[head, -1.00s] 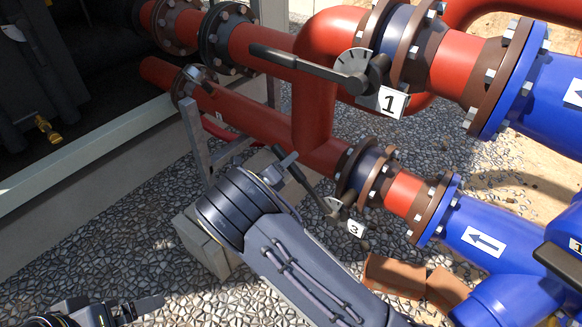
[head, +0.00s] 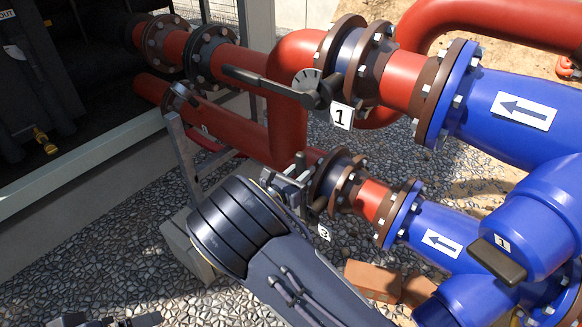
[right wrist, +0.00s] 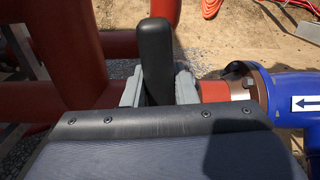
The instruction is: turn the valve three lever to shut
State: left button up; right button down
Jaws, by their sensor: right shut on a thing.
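Valve three sits on the lower red pipe, marked by a white "3" tag (head: 324,233) just below its flanges. My right gripper (head: 292,183) is at this valve, in front of the lower pipe. In the right wrist view the black lever (right wrist: 155,50) stands upright between the two grey fingers of my right gripper (right wrist: 158,92), which are shut on it. In the head view the lever is mostly hidden by my gripper and wrist. My left gripper (head: 140,320) shows only partly at the bottom left edge, away from the pipes.
Valve one's black lever (head: 262,86) lies along the upper red pipe, with a "1" tag (head: 341,117). Blue pipes (head: 510,115) fill the right side. Bricks (head: 373,281) lie on the gravel below. A metal pipe support (head: 186,165) stands left of my gripper.

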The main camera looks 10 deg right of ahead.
jog(key=shift+s+d+m, duration=0.4)
jog(key=shift+s+d, duration=0.1)
jog(key=shift+s, duration=0.3)
jog(key=shift+d+f, duration=0.1)
jog(key=c, duration=1.2)
grip_release()
jog(key=shift+s, duration=0.1)
jog(key=shift+o, duration=0.2)
jog(key=shift+s+a, duration=0.25)
jog(key=shift+a, duration=0.2)
jog(key=p+v, duration=0.1)
jog(key=v, duration=0.5)
jog(key=shift+s+a, duration=0.25)
